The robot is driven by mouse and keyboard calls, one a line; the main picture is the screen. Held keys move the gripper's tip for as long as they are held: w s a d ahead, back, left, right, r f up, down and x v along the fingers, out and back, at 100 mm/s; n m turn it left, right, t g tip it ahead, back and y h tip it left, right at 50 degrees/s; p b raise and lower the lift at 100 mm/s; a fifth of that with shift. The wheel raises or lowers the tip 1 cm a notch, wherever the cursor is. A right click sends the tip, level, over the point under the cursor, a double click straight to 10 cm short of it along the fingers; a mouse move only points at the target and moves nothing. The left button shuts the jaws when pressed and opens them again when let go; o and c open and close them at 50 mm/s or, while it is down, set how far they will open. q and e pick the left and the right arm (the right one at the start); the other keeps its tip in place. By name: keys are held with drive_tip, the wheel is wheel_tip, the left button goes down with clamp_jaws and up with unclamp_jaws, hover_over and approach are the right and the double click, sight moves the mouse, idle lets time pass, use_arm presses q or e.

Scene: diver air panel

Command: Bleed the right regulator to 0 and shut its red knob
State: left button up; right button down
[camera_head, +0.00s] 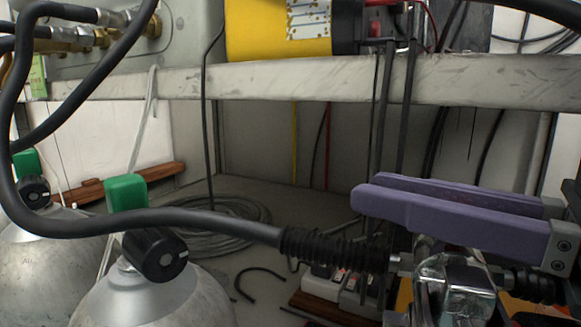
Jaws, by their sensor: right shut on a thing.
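My right gripper (358,196) comes in from the right with its two long purple fingers close together, one behind the other. It is shut on the chrome regulator (455,275), whose shiny body shows directly below the fingers. The exact part between the fingers is hidden. The regulator has a ribbed black hose (335,250) on its left and a black fitting (535,286) on its right. No red knob or gauge reading can be made out. My left gripper is not in view.
A grey cylinder (150,300) with a black knob (155,253) and green top (125,193) stands at lower left, another behind it. The thick hose crosses in front. A pale shelf (300,83) bearing a yellow cylinder (275,30) spans above. Coiled cable (205,235) lies behind.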

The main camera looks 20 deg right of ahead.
drive_tip(key=shift+d+m+h, duration=0.1)
drive_tip(key=shift+m+h, duration=0.2)
drive_tip(key=shift+h, duration=0.1)
drive_tip(key=c, duration=0.7)
unclamp_jaws()
drive_tip(key=shift+s+d+p, duration=0.2)
drive_tip(key=shift+s+p, duration=0.25)
drive_tip(key=shift+s, duration=0.2)
drive_tip(key=v, duration=0.7)
drive_tip(key=shift+s+d+f, duration=0.2)
drive_tip(key=shift+s+d, duration=0.05)
drive_tip(key=shift+s+d+r, duration=0.1)
drive_tip(key=shift+s+d, duration=0.05)
drive_tip(key=shift+s, duration=0.25)
